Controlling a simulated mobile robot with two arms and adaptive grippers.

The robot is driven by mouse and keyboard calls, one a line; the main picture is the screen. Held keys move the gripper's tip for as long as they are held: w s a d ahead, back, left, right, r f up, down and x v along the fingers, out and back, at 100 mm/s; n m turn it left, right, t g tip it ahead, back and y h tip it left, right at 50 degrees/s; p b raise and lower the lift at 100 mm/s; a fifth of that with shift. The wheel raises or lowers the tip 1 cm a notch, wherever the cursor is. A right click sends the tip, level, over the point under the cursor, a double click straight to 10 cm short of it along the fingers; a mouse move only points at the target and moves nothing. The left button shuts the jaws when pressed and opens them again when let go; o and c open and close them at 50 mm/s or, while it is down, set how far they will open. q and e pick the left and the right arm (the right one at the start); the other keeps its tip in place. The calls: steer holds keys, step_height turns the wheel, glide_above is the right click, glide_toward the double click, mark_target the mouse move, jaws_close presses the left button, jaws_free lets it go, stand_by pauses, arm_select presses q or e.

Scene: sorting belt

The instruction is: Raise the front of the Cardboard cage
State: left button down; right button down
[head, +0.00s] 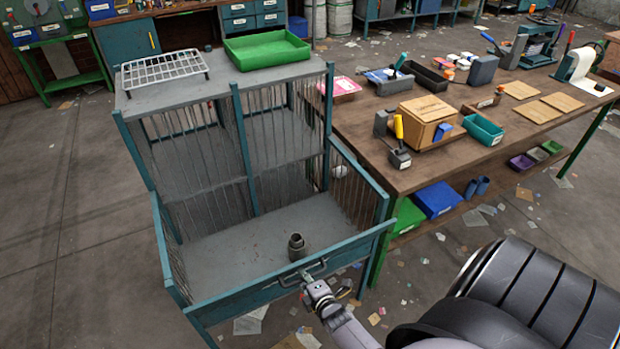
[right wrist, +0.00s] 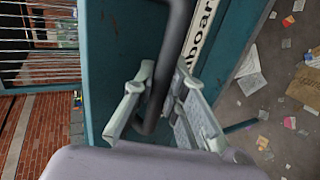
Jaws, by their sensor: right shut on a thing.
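The cardboard cage (head: 222,293) is a grey and teal cage with barred sides. Its front panel is low, and the teal panel also shows in the right wrist view (right wrist: 115,50). A dark metal handle (head: 302,272) sits on the front panel, and it crosses the right wrist view (right wrist: 172,62). My right gripper (head: 308,279) is at this handle, its fingers (right wrist: 158,95) closed around the bar. A label with the letters "board" (right wrist: 207,28) is beside the handle. My left gripper is not in view.
A dark metal fitting (head: 297,247) stands on the cage floor near the front. A green tray (head: 267,50) and a white wire rack (head: 163,69) are on the cage's top. A wooden workbench (head: 375,165) with boxes and tools stands close to the right. The floor at left is clear.

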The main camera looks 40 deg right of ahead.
mark_target(301, 266)
steer(key=w, duration=0.1)
steer(key=w+r, duration=0.1)
steer(key=w, duration=0.1)
steer(key=w+d+r, duration=0.1)
steer(key=shift+w, duration=0.3)
steer(key=shift+w+d+r+b, duration=0.2)
steer(key=shift+w+b, duration=0.1)
steer(key=shift+w, duration=0.25)
steer(key=shift+w+d+r+b, duration=0.15)
steer(key=shift+w+b, duration=0.1)
steer(key=shift+w, duration=0.25)
steer(key=c, duration=1.9)
jaws_free()
steer(key=shift+s, duration=0.1)
steer(key=v, duration=1.2)
steer(key=shift+a+f, duration=0.1)
